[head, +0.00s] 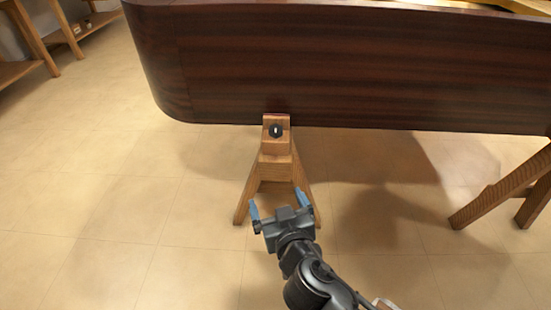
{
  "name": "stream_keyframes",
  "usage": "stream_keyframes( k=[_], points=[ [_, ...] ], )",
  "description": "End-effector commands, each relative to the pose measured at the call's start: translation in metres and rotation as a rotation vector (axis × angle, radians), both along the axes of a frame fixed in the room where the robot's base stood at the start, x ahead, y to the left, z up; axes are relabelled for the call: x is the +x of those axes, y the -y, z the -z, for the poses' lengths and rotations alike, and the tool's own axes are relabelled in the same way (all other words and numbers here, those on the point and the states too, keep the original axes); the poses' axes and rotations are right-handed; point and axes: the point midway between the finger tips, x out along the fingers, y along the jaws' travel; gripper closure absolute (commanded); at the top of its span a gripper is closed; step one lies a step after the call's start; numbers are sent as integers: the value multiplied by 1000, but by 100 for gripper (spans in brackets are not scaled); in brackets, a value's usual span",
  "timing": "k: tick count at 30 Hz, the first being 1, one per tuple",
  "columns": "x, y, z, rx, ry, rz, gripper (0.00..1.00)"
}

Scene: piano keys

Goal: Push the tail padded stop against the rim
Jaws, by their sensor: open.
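A wooden stand (275,170) with splayed legs stands on the floor under the edge of the dark wooden piano rim (350,65). At its top is a block (276,122) with a dark round knob on its near face and a thin reddish strip along its upper edge; this looks like the padded stop. The block's top is at the rim's lower edge; I cannot tell whether it touches. My gripper (278,203) is in front of the stand, lower than the knob. Its blue-tipped fingers are spread apart with nothing held between them. The gripper hides part of the stand's lower legs.
Another wooden support (505,190) stands under the rim at the right. Wooden shelving (40,45) is at the far upper left. The tiled floor (110,220) is clear to the left and in front of the stand.

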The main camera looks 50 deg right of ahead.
Motion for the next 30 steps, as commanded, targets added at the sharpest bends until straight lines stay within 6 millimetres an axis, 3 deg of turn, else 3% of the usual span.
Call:
stream_keyframes(
  k=[1,3,7,15,30],
  points=[
    [19,16,9,-26,40,59,0],
    [37,33,3,-54,92,133,0],
    [59,57,-10,-99,176,235,0],
    [75,78,-25,-131,243,304,0],
    [114,129,-25,-131,241,301,0]
  ],
)
